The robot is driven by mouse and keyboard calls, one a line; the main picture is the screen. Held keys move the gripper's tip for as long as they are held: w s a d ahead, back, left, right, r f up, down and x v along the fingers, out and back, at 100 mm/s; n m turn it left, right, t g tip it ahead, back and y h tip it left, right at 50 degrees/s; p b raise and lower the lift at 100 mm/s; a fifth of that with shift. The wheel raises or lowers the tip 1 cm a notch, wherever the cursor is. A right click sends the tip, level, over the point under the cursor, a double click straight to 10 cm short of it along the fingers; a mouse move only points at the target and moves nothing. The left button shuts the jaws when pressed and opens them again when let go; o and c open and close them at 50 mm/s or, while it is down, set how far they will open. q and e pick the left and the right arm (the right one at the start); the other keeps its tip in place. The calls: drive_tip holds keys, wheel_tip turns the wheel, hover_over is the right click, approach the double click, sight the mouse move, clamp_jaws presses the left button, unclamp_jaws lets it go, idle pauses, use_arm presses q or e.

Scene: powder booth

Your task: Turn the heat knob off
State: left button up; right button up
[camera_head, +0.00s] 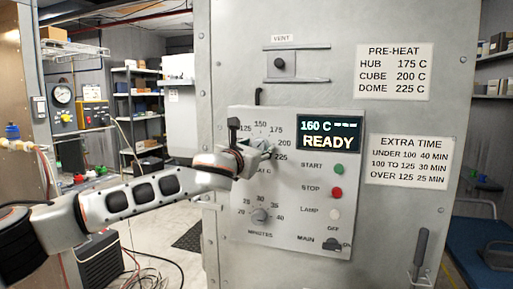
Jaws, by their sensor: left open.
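The heat knob (264,146) is on the upper left of the grey control panel (285,265), inside a dial marked 125, 150, 175, 200 and 225. My left arm comes in from the left, and its open gripper (245,145) is at the knob's left side, hiding part of the knob and dial. I cannot tell whether its fingers touch the knob or exactly where the knob points. The display (330,134) reads 160 C and READY. My right gripper is not in view.
Below the heat dial is the minutes knob (260,215). A green start button (338,169), red stop button (336,193), white lamp button (335,215) and main switch (334,245) line the right side. A vent slider (280,64) is above; a door handle (419,250) is at lower right.

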use_arm(q)
drive_tip(key=c, duration=1.1)
drive_tip(key=shift+n, duration=0.3)
